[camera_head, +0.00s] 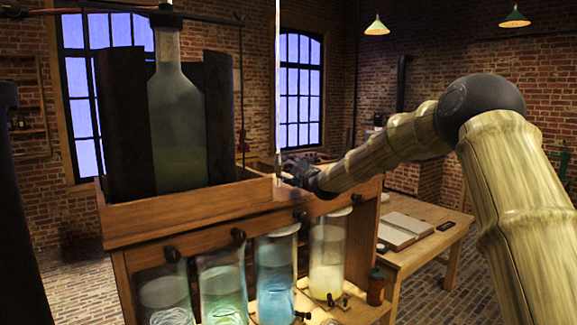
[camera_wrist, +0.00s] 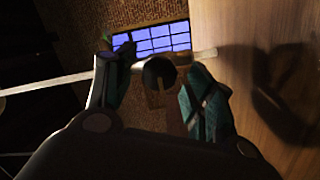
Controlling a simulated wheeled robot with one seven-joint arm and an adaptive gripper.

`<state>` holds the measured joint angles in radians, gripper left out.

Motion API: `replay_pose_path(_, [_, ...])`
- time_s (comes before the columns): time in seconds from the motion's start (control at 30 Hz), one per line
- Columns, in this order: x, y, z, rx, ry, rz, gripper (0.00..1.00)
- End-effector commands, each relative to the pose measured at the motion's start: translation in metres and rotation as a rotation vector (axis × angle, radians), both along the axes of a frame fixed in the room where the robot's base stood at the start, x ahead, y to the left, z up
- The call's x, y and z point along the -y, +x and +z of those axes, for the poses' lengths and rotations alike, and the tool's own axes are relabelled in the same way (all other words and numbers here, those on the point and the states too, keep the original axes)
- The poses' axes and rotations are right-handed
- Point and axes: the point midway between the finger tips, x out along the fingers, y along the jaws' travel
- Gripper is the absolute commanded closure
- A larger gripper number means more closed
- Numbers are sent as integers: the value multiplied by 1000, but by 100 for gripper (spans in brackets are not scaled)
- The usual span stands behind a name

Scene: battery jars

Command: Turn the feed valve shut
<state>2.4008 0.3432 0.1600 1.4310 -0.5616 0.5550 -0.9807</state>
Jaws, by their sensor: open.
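My gripper (camera_head: 290,170) is at the right end of the wooden stand's top ledge, beside a thin pale upright tube (camera_head: 277,90). In the wrist view its teal fingers (camera_wrist: 155,75) are open, one on each side of a dark round fitting (camera_wrist: 158,72) with a tan, lever-like piece (camera_wrist: 156,98) below it. This looks like the feed valve, set on the pale tube (camera_wrist: 50,84) that crosses the picture. I cannot tell whether the fingers touch it. In the head view my gripper hides the valve.
The wooden stand (camera_head: 190,212) holds a large glass bottle (camera_head: 178,110) between dark panels. Several glass jars (camera_head: 276,275) stand below. In the wrist view a wooden panel (camera_wrist: 235,40) lies close to the right finger. A table (camera_head: 440,213) with an open book stands right.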

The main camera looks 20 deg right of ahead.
Motion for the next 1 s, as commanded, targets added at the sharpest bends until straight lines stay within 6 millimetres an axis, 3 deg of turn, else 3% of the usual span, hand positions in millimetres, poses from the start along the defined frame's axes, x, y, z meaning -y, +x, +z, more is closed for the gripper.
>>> replay_pose_path(0.23, [-2,17,1,1,0,0,46])
replay_pose_path(0.63, [-3,20,0,0,1,-1,46])
replay_pose_path(0.9, [-3,20,0,0,1,-1,93])
replay_pose_path(1.0, [-3,20,0,0,1,-1,93])
